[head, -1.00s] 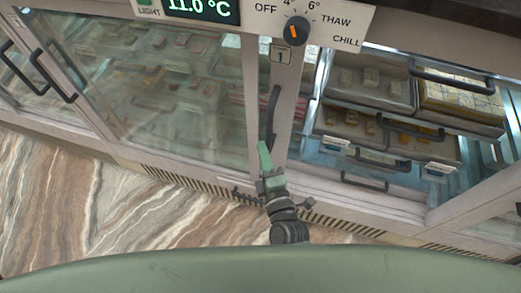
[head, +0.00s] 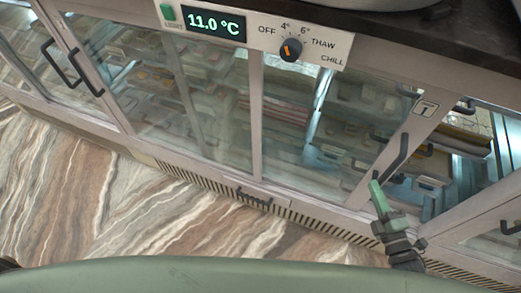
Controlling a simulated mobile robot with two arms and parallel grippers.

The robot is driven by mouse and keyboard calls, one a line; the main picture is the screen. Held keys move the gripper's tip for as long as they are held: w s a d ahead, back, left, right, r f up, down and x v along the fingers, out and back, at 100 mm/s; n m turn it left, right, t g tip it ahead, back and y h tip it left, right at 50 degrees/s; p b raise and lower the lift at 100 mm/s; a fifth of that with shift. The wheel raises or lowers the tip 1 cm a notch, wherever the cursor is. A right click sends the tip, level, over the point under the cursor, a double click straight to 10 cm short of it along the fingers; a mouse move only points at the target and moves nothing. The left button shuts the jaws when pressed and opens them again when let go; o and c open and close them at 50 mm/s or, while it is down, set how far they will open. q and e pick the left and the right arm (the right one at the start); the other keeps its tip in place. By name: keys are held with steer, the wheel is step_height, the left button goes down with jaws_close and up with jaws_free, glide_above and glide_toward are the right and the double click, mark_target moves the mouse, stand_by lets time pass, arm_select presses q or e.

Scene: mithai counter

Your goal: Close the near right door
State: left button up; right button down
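The near right door is a sliding glass pane (head: 345,125) whose right-hand frame stile (head: 408,135) carries a "1" label (head: 426,108) and a dark bar handle (head: 398,160). It covers much of the bay, and a gap with bright drawers shows between its stile and the right post. My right gripper (head: 378,190), with green fingers, is at the lower end of the handle, on its left side. Contact is hard to judge, and I cannot tell whether the fingers are apart. My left gripper is out of view.
A control panel (head: 255,35) reads 11.0 °C and has a knob (head: 290,50). Drawers with handles (head: 458,140) show in the gap. Left doors (head: 75,75) have dark handles. A marble-patterned floor (head: 120,200) lies clear in front.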

steer(key=s+d+b, duration=0.2)
steer(key=s+d, duration=0.2)
steer(key=d, duration=0.9)
steer(key=s+d+b, duration=0.3)
steer(key=s+d, duration=0.1)
steer(key=d, duration=0.8)
steer(key=shift+d, duration=0.4)
steer(key=shift+d, duration=0.1)
